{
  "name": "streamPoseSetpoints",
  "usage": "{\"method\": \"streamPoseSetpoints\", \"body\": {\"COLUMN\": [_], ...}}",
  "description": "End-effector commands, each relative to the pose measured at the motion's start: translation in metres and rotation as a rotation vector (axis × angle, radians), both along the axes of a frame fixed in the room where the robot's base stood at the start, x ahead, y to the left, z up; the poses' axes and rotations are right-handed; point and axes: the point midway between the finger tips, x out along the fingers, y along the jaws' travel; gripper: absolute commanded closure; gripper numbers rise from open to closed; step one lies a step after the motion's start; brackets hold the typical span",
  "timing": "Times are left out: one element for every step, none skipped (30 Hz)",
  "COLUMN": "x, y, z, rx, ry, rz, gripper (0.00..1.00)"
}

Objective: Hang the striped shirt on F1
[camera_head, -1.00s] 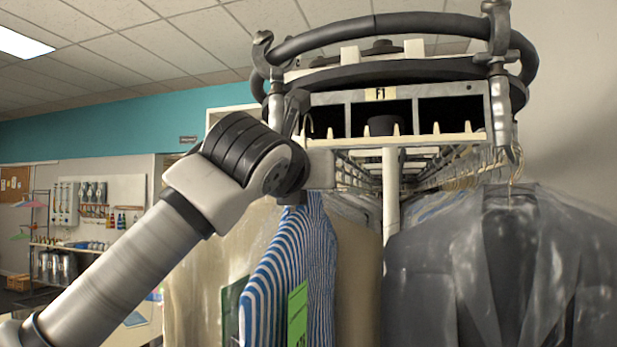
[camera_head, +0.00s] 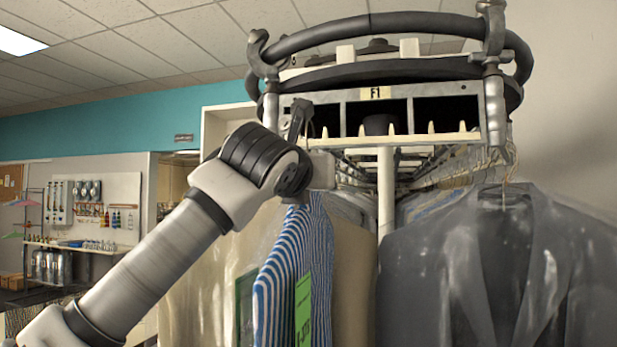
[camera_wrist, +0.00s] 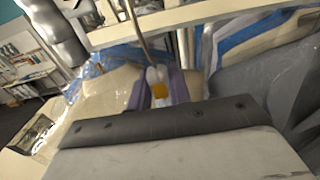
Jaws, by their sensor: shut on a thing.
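The blue-and-white striped shirt (camera_head: 287,262) hangs upright below my wrist in the head view, a green tag (camera_head: 303,312) on its front. In the wrist view my gripper (camera_wrist: 160,88) is shut on the shirt's hanger, whose thin metal hook (camera_wrist: 137,30) rises above the fingers beside a pale bar. In the head view my wrist hides the fingers and most of the hook. The F1 label (camera_head: 376,93) is on the rail's end frame, above a cream toothed bar (camera_head: 410,139). I cannot tell whether the hook touches the bar.
A grey jacket under plastic (camera_head: 490,265) hangs close on the right. A beige bagged garment (camera_head: 215,285) hangs behind and left of the shirt. A curved dark tube (camera_head: 390,27) crosses above the rail. Open room with a shelf (camera_head: 80,247) lies far left.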

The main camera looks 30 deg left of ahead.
Motion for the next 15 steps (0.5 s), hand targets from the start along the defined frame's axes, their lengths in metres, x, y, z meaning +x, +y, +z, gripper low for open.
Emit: {"method": "streamPoseSetpoints", "body": {"x": [0.0020, 0.0030, 0.0042, 0.0050, 0.0056, 0.0061, 0.0064, 0.0066, 0.0067, 0.0067, 0.0066, 0.0066, 0.0065, 0.0065, 0.0065], "y": [0.0002, 0.0006, 0.0009, 0.0012, 0.0013, 0.0015, 0.0016, 0.0016, 0.0017, 0.0017, 0.0016, 0.0017, 0.0016, 0.0016, 0.0016], "z": [0.0009, 0.0008, 0.0007, 0.0007, 0.0006, 0.0006, 0.0005, 0.0005, 0.0005, 0.0005, 0.0005, 0.0005, 0.0005, 0.0005, 0.0004], "rx": [0.000, 0.000, 0.000, 0.000, 0.000, 0.000, 0.000, 0.000, 0.001, 0.001, 0.001, 0.001, 0.001, 0.001, 0.001], "ry": [-0.001, -0.001, -0.001, -0.001, -0.001, -0.001, -0.001, -0.001, -0.001, -0.001, -0.001, -0.001, -0.001, -0.001, -0.001], "rz": [0.000, 0.000, 0.000, 0.000, 0.000, 0.000, 0.000, 0.000, 0.000, 0.000, 0.000, 0.000, 0.000, 0.000, 0.000], "gripper": [1.00, 1.00, 1.00, 1.00, 1.00, 1.00, 1.00, 1.00, 1.00, 1.00, 1.00, 1.00, 1.00, 1.00, 1.00]}}
